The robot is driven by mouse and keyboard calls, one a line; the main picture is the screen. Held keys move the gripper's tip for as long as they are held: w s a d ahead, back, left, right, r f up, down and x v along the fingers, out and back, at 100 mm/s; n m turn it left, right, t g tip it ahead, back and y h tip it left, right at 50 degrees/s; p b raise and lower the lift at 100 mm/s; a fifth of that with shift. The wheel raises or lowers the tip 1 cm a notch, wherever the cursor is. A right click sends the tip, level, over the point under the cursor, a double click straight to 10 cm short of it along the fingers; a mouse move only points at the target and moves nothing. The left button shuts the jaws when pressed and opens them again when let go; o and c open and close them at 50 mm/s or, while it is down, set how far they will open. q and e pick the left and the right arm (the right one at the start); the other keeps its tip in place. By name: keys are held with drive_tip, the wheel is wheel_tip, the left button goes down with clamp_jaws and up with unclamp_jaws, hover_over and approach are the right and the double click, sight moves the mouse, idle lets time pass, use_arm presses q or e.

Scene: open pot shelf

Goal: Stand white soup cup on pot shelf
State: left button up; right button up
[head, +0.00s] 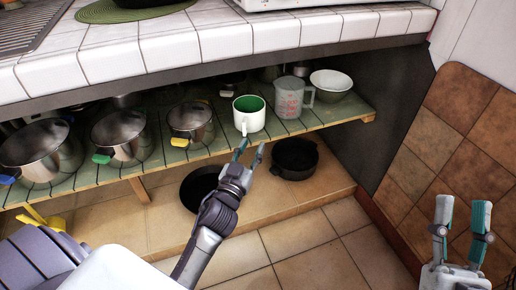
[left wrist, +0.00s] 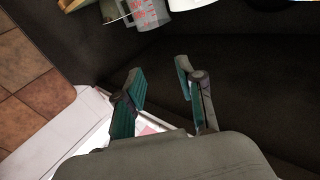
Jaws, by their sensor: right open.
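The white soup cup (head: 249,121) has a green inside and a handle on its front. It stands upright on the green slatted pot shelf (head: 225,143), beside a grey measuring jug (head: 289,99). A white edge at the top of the left wrist view (left wrist: 184,4) appears to be the cup, mostly cut off. My left gripper (head: 250,149) is open and empty, just in front of and below the cup at the shelf's front edge. Its parted fingers also show in the left wrist view (left wrist: 160,85). My right gripper (head: 461,217) is open and empty at the far right.
A pale bowl (head: 331,83) stands right of the jug. A black pot (head: 294,158) and dark pan (head: 200,187) sit below. The tiled counter (head: 200,42) overhangs the shelf; a tiled wall (head: 458,130) bounds the right.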

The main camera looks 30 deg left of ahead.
use_arm(q)
drive_tip(key=s+d+r+m+t+h, duration=0.2)
drive_tip(key=s+d+r+t+h, duration=0.1)
drive_tip(key=s+d+r, duration=0.4)
drive_tip(key=s+d+r+m+t+h, duration=0.2)
drive_tip(key=s+d+r+h, duration=0.4)
drive_tip(key=r, duration=0.6)
drive_tip(key=shift+s+d+r+t, duration=0.3)
drive_tip(key=shift+s+d+t, duration=0.2)
drive_tip(key=shift+s, duration=0.4)
use_arm(e)
drive_tip(key=shift+r, duration=0.3)
drive_tip(key=shift+f, duration=0.15)
